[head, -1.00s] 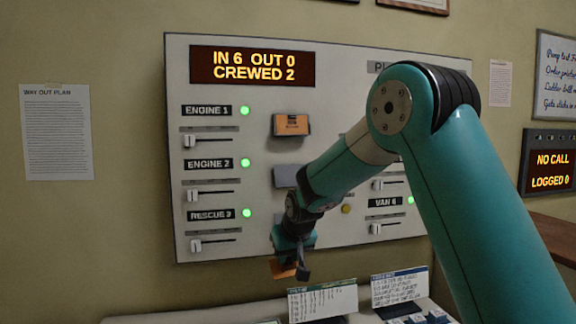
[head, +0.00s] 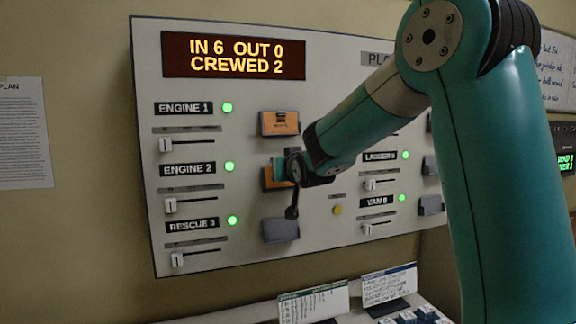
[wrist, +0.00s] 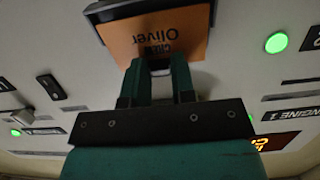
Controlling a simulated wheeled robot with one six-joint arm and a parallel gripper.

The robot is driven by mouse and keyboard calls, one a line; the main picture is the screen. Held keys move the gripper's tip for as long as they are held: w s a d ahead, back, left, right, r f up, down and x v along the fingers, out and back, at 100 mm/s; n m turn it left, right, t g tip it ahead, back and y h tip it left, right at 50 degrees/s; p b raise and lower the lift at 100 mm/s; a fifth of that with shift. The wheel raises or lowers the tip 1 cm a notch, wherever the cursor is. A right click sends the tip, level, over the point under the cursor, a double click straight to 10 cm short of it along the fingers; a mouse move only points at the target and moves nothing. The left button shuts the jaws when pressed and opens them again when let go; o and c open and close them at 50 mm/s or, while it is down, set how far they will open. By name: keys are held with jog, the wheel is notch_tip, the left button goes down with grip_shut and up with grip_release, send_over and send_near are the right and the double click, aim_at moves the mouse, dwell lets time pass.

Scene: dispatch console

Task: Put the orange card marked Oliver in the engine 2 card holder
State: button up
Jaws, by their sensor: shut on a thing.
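The orange card marked Oliver (wrist: 150,35) is at the engine 2 row of the board, and its orange edge also shows in the head view (head: 268,178). My gripper (wrist: 160,70) is shut on the card's near edge; in the head view the gripper (head: 288,172) covers much of the card. The engine 2 card holder (wrist: 97,8) shows as a dark rim around the card's far end. The card lies flat over or inside the holder; I cannot tell how deep it sits. In the head view the holder is mostly hidden.
An orange card (head: 280,122) sits in the engine 1 holder just above. The grey rescue 3 holder (head: 280,231) below is empty. Sliders and green lights line the board (head: 230,258) to the left. Paper cards (head: 313,303) stand on the desk below.

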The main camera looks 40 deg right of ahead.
jog(key=shift+w+d+f+b, duration=0.15)
jog(key=shift+w+f+b, duration=0.1)
jog(key=shift+w+b, duration=0.3)
jog(key=o, duration=1)
jog(key=v, duration=1.7)
jog(key=shift+s+r, duration=0.1)
jog(key=shift+s, duration=0.1)
